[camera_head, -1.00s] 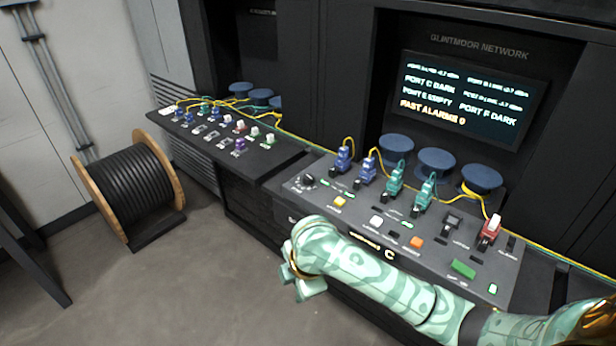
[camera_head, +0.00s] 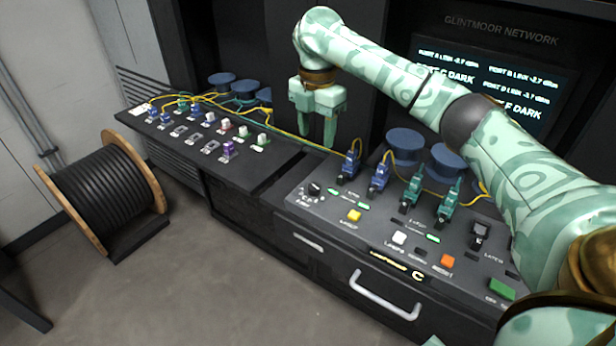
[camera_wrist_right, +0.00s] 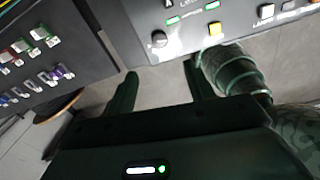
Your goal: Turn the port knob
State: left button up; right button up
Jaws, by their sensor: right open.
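The port knob (camera_head: 314,188) is a small black dial at the left end of the near console's sloped panel, with pale marks around it. It also shows in the right wrist view (camera_wrist_right: 159,39), ahead of the fingers and near the panel's edge. My right gripper (camera_head: 317,138) is raised, with its fingers pointing down. In the head view it appears above the knob. Its fingers are apart with nothing between them, and they do not touch the knob. In the wrist view the fingertips (camera_wrist_right: 160,72) have a clear gap with floor behind it. My left gripper is out of view.
Blue plugs (camera_head: 349,166) and teal plugs (camera_head: 413,192) with cables stand behind the knob. A yellow button (camera_head: 354,215) lies right of it. A second panel (camera_head: 262,158) with several plugs is at left. A cable drum (camera_head: 108,195) stands on the floor. My right arm covers part of the screen.

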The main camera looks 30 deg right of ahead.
jog(key=b, duration=0.2)
send_near(314, 186)
jog(key=shift+f+b, duration=0.75)
jog(key=shift+b, duration=0.1)
notch_tip(314, 186, down, 6)
jog(key=b, duration=0.3)
jog(key=shift+f+b, duration=0.15)
jog(key=shift+b, duration=0.2)
jog(key=shift+f, duration=0.35)
jog(key=shift+f+b, duration=0.15)
jog(key=shift+b, duration=0.15)
jog(key=c, duration=1)
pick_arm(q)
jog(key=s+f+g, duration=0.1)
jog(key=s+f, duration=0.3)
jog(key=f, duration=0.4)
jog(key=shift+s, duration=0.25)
